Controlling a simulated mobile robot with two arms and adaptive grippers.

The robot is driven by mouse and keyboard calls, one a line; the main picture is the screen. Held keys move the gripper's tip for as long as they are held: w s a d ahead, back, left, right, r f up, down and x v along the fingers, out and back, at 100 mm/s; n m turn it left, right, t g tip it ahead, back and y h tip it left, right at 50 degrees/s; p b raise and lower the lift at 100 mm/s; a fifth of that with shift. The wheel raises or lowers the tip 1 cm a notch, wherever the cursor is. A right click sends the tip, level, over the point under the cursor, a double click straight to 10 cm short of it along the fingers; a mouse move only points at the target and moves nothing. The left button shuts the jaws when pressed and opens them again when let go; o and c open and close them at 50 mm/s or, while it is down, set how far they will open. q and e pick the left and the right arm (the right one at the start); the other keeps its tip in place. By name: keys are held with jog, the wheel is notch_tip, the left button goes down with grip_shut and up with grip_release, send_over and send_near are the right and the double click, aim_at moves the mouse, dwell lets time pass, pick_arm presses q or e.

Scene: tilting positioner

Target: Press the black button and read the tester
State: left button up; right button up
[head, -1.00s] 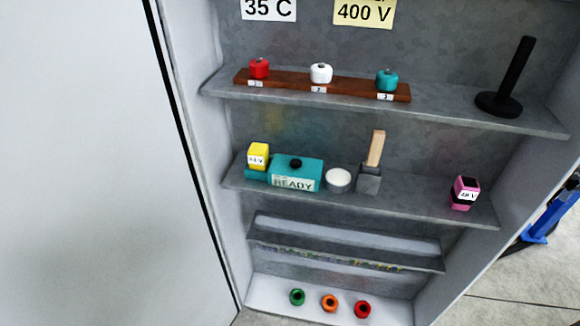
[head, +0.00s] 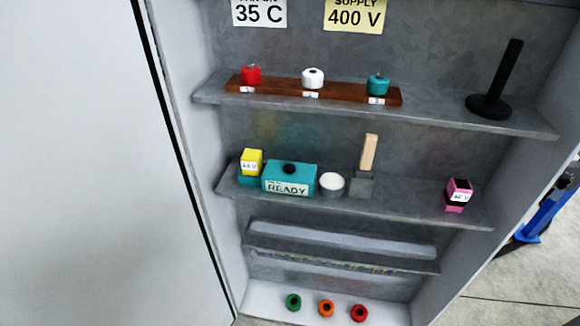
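The tester (head: 289,180) is a teal box on the middle shelf, left of centre. Its front label (head: 287,188) reads READY. The black button (head: 289,169) is a round knob on the tester's top. A yellow block (head: 251,161) with a small voltage label, too small to read surely, sits on a teal part at the tester's left. Neither of my grippers shows in the head view.
A white-topped round pot (head: 332,183), a grey block with a wooden piece (head: 368,152) and a pink-and-black block (head: 458,195) share the shelf. Red, white and teal knobs stand on a brown rail (head: 345,94) above. A black post (head: 509,75) stands right. Colored rings (head: 326,308) lie at the bottom.

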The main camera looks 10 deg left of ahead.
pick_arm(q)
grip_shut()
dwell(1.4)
